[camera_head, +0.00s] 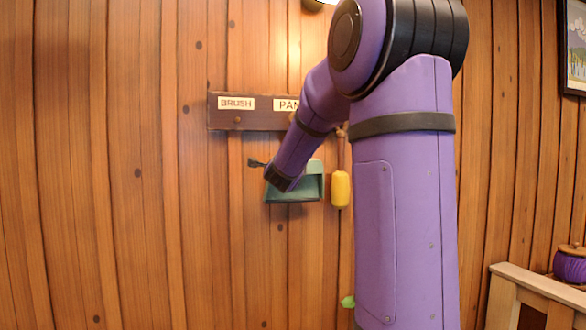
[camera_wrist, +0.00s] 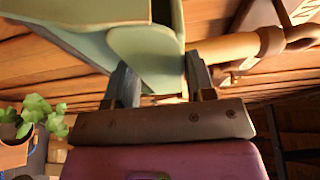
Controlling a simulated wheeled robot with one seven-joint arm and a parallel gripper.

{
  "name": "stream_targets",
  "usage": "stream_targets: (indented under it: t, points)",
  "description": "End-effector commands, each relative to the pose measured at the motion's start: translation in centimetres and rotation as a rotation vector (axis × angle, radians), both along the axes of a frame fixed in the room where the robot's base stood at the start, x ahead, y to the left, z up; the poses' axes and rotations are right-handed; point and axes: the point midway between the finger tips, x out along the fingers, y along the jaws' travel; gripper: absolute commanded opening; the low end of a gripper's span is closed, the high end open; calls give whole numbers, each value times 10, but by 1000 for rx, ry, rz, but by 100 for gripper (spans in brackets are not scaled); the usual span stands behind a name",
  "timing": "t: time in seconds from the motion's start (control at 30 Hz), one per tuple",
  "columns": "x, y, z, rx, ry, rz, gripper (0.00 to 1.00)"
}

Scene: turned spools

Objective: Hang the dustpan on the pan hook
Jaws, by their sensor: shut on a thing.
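The green dustpan (camera_head: 314,185) is held up close to the plank wall, below a dark board (camera_head: 262,124) labelled BRUSH and PAN. My gripper is mostly hidden behind my forearm in the head view. In the wrist view my gripper (camera_wrist: 160,88) is shut on the dustpan (camera_wrist: 145,50), whose pale green body rises between and above the fingers.
A yellow cylinder (camera_head: 340,189) hangs just right of the dustpan. A wooden piece of furniture (camera_head: 535,285) with a purple spool (camera_head: 570,263) stands at lower right, below a framed picture (camera_head: 574,45). A potted plant (camera_wrist: 30,120) shows in the wrist view. The left wall is clear.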

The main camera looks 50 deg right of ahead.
Motion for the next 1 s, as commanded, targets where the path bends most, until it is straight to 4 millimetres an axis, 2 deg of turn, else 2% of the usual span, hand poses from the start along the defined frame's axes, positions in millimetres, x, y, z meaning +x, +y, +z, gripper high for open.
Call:
stream_targets:
  t: [0.03, 0.1, 0.5, 1.0]
  points:
    - [3, -1, 4, -7, -4, 1, 9]
    - [6, -3, 4, -8, -4, 1, 0]
    - [20, -11, -2, -9, -6, 2, 0]
    - [22, -13, -7, -6, -4, 1, 0]
